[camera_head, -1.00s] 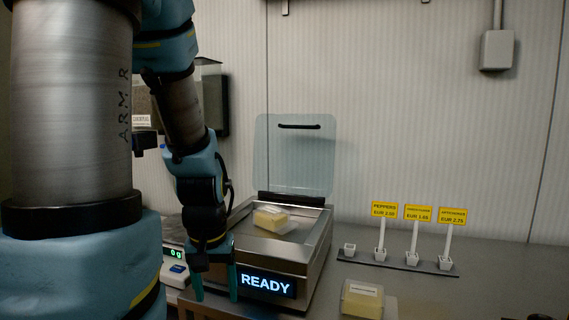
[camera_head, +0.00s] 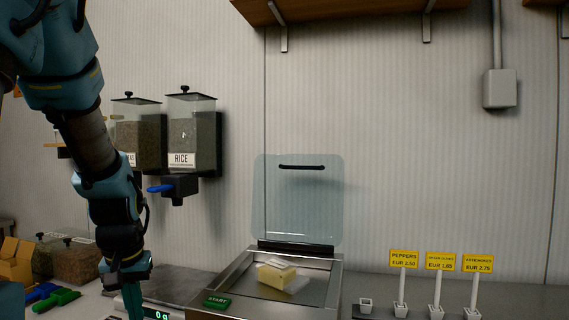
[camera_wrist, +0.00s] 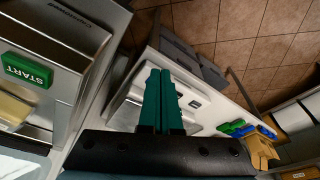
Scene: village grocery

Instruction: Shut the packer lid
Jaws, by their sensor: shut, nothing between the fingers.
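The packer (camera_head: 235,280) is a steel box on the counter. Its clear lid (camera_head: 298,205) stands open and upright at the back, with a black handle (camera_head: 302,168) along its top edge. A pale yellow block (camera_head: 277,272) lies in a bag inside the chamber. A green START button (camera_head: 217,302) is on the packer's front left corner; the wrist view shows it too (camera_wrist: 27,70). My gripper (camera_head: 134,300) points down to the left of the packer, above the scale. In the wrist view its green fingers (camera_wrist: 160,95) are together and empty.
A scale (camera_head: 157,313) reading 0 g stands left of the packer. Dispensers, one labelled RICE (camera_head: 192,135), hang on the wall. Price signs (camera_head: 404,260) stand to the right. Green and blue scoops (camera_head: 56,299) and a cardboard box (camera_head: 15,262) are at far left. A shelf (camera_head: 340,10) hangs above.

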